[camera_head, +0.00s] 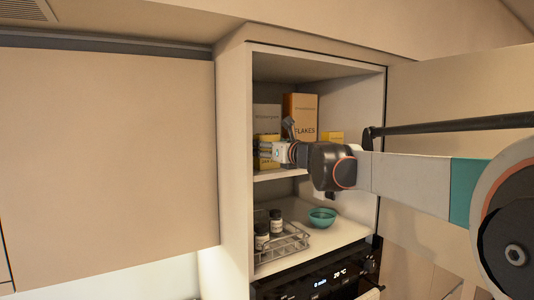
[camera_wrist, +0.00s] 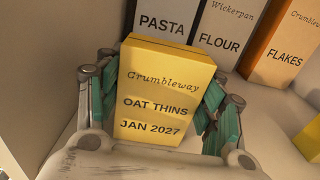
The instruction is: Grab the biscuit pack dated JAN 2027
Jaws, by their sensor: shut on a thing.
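A yellow biscuit pack (camera_wrist: 160,95) fills the middle of the wrist view. Its printed face reads Crumbleway, OAT THINS, JAN 2027. My gripper (camera_wrist: 156,115) is shut on this pack, with a green-padded finger on each side of it. In the head view, my gripper (camera_head: 278,152) reaches into the open cabinet at upper-shelf height, and the yellow pack (camera_head: 265,160) shows partly at its left. Whether the pack touches the shelf I cannot tell.
Behind the pack stand a PASTA box (camera_wrist: 163,22), a FLOUR box (camera_wrist: 225,35) and an orange FLAKES box (camera_wrist: 285,50). Another yellow item (camera_wrist: 309,140) is at the right. On the lower shelf are a wire rack (camera_head: 283,243) with dark jars and a teal bowl (camera_head: 322,218).

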